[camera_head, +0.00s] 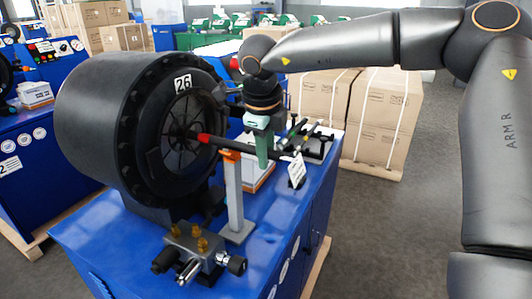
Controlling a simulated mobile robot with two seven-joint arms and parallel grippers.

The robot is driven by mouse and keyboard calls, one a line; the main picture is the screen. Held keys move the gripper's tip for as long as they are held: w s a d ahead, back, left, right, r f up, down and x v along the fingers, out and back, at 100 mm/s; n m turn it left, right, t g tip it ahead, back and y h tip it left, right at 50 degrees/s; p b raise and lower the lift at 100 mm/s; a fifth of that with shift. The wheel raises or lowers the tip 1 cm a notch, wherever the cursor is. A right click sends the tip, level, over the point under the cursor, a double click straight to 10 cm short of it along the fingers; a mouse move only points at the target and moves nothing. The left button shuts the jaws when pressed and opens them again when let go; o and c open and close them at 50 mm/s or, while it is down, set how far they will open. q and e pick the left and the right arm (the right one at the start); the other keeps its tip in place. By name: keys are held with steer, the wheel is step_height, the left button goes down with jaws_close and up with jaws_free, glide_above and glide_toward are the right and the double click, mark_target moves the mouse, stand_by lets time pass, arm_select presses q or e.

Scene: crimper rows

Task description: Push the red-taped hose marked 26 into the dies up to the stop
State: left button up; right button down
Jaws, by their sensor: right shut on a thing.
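The crimper (110,125) is a large black drum on a blue bench, with a white 26 plate (183,83) on its ring. Its dies (172,152) form a round of dark wedges around a centre opening. The black hose (233,146) lies roughly level, with a red tape band (206,138) just outside the dies. Its left end reaches the die opening; its depth inside is hidden. A white tag (297,169) hangs from its right end, its print too small to read. My right gripper (264,155) reaches down and is shut on the hose, between support and tag. My left gripper is not in view.
A grey post with an orange top (230,156) stands under the hose. A metal fitting block with brass knobs (195,250) sits at the bench's front. Behind the gripper are dark tools (318,140) and a white-orange box. Cartons (355,115) stand behind; floor at right is clear.

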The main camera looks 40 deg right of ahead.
jaws_free()
stand_by(0.8)
steer(key=shift+r, duration=0.15)
steer(key=p+v, duration=0.4)
steer(key=v, duration=0.2)
steer(key=shift+r, duration=0.35)
stand_by(0.5)
steer(key=shift+s+a, duration=0.1)
steer(key=shift+s, duration=0.05)
stand_by(0.6)
